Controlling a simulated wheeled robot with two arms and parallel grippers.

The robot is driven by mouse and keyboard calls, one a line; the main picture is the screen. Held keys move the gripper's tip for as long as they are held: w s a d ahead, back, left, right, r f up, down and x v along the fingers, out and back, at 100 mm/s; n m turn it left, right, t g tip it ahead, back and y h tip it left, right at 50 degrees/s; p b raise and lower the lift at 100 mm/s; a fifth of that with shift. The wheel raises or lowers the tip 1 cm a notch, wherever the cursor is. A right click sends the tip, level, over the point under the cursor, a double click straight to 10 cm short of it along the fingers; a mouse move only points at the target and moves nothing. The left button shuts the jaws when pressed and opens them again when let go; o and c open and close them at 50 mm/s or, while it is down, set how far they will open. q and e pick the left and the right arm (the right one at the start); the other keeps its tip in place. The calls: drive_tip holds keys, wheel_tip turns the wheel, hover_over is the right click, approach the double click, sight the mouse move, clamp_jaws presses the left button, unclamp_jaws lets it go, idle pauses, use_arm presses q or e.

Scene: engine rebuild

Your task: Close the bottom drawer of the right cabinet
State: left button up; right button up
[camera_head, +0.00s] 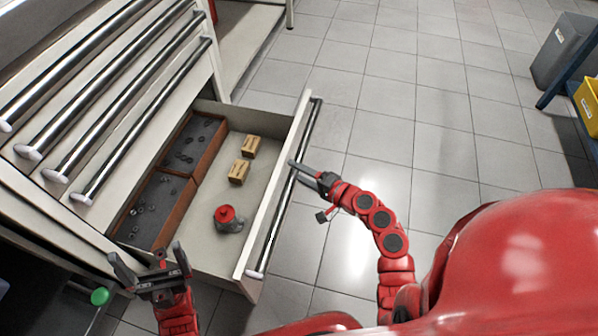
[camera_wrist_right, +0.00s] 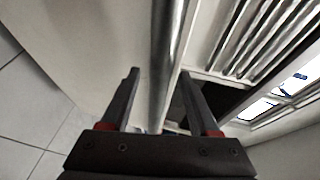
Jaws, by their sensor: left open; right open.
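The bottom drawer (camera_head: 262,207) of the cabinet (camera_head: 100,90) is pulled well out, its front panel facing right with a long metal handle (camera_head: 285,190). My right gripper (camera_head: 306,174) is at the outer side of the drawer front, by the handle. In the right wrist view, the open jaws (camera_wrist_right: 165,100) point along the drawer front, with the handle bar (camera_wrist_right: 166,70) showing between them; contact cannot be told. My left gripper (camera_head: 150,268) is open and empty near the drawer's near left corner, apart from the handle.
The drawer holds two small cardboard boxes (camera_head: 240,171), a red-topped grey part (camera_head: 229,218) and brown trays (camera_head: 196,140) of small metal parts. Closed drawers with bar handles are above. Tiled floor (camera_head: 400,90) to the right is clear; a grey bin (camera_head: 565,50) stands far right.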

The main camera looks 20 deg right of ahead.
clamp_jaws()
idle(1.3)
